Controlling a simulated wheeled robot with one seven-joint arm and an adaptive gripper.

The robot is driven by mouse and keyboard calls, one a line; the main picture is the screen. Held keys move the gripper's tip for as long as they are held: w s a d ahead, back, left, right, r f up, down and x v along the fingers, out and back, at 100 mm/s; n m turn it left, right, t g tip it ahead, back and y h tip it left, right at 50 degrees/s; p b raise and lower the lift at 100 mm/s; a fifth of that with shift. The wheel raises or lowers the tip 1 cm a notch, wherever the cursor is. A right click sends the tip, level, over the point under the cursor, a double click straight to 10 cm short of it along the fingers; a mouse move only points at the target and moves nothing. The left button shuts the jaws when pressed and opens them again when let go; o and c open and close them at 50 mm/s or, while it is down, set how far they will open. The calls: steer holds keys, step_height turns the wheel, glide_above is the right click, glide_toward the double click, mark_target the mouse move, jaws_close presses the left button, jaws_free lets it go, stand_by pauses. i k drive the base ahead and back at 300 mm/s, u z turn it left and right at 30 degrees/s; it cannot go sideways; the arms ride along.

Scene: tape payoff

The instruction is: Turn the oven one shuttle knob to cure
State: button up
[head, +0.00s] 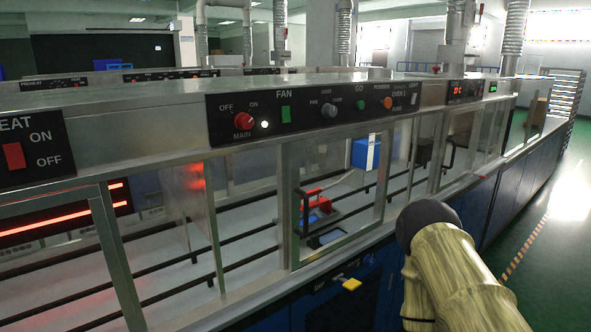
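The left label looks like "PRE"; the others are too small to read surely, and I cannot tell which one the knob points at. Part of my arm (447,262), pale with a dark rounded end, shows at the lower right, apart from the panel. My gripper is not in view.
On the same panel are a red MAIN knob (244,121), a green FAN switch (286,114), a green button (360,106) and an orange button (388,103). Framed glass doors with a dark handle (305,212) lie below. Open green floor (540,230) lies right.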

mark_target(328, 110)
steer(key=u, duration=0.9)
steer(key=k, duration=1)
steer(key=z, duration=0.9)
steer(key=i, duration=0.5)
steer(key=u, duration=0.05)
